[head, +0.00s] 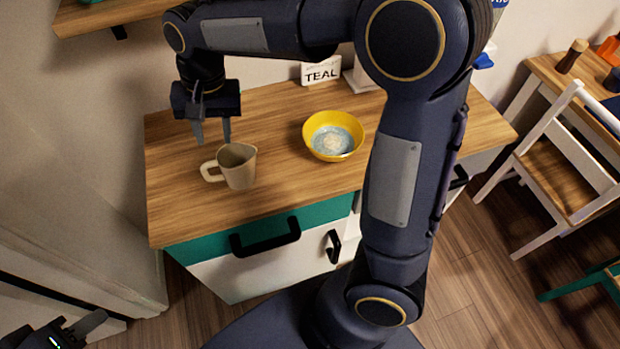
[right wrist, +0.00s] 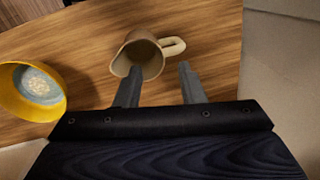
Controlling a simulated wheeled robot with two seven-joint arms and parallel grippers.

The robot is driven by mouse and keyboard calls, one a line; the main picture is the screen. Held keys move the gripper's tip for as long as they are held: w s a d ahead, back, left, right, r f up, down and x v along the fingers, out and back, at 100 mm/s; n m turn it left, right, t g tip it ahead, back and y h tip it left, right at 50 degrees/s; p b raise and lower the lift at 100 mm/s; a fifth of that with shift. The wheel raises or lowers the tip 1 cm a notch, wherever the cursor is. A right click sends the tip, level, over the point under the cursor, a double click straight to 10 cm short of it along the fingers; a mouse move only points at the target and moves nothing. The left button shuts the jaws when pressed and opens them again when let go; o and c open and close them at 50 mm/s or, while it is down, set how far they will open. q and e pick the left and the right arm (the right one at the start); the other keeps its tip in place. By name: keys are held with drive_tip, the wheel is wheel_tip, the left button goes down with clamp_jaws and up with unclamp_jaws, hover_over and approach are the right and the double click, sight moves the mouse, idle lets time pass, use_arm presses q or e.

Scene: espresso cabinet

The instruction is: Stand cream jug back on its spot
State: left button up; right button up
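The cream jug (head: 238,168) looks upright on the left part of the wooden counter, its handle to the left in the head view. It also shows in the right wrist view (right wrist: 146,52), ahead of the fingertips, mouth partly visible. My right gripper (head: 212,138) is open and empty, above and behind the jug, apart from it. Its two separated fingers show in the right wrist view (right wrist: 158,82). My left gripper (head: 80,330) is at the bottom left corner, away from the counter and cut off by the edge. I cannot make out a marked spot for the jug.
A yellow bowl (head: 317,148) with a pale blue inside stands right of the jug. My right arm hides part of the counter. The counter left of the jug is clear. A chair (head: 560,170) stands at right.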

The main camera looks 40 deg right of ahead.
drive_tip(key=s+d+r+n+t+y, duration=0.1)
drive_tip(key=s+d+r+t+y, duration=0.15)
drive_tip(key=s+d, duration=0.75)
drive_tip(key=s+f+n+t, duration=0.2)
drive_tip(key=s+f+t, duration=0.1)
drive_tip(key=s, duration=0.8)
drive_tip(key=shift+s+f, duration=0.15)
drive_tip(key=shift+f, duration=0.3)
